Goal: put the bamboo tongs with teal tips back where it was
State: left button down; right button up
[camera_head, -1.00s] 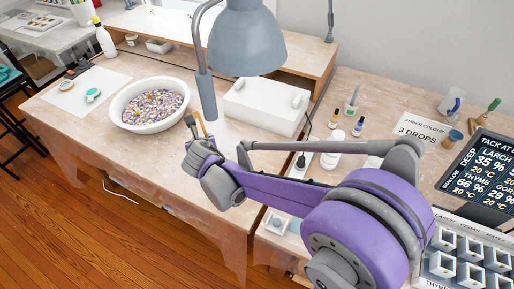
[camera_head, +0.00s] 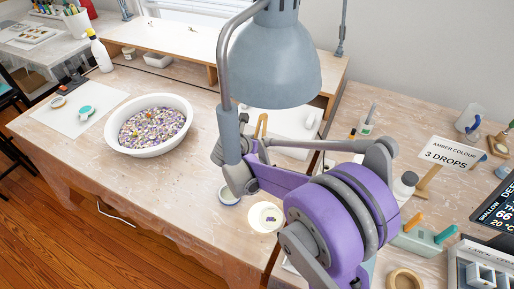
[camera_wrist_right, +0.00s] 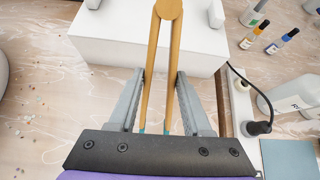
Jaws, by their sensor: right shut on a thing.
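The bamboo tongs (camera_wrist_right: 151,68) are held by my right gripper (camera_wrist_right: 161,76). In the right wrist view their two legs run between the fingers, the rounded bend pointing away from me and the teal tips close to the palm. In the head view the right gripper (camera_head: 246,150) is partly behind the lamp's neck. A short piece of the tongs (camera_head: 262,125) sticks up above it, in front of the white box. The wrist view shows the bend over the white box (camera_wrist_right: 110,45); I cannot tell the height. My left gripper is not in view.
The desk lamp (camera_head: 275,65) stands very near my right arm. A pebble-filled white bowl (camera_head: 112,143) is at left. The bench between bowl and lamp is fairly clear.

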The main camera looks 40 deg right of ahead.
jog(key=shift+f, duration=1.75)
jog(key=shift+f+b, duration=0.55)
jog(key=shift+b, duration=0.1)
jog(key=o, duration=0.6)
jog(key=shift+w, duration=0.1)
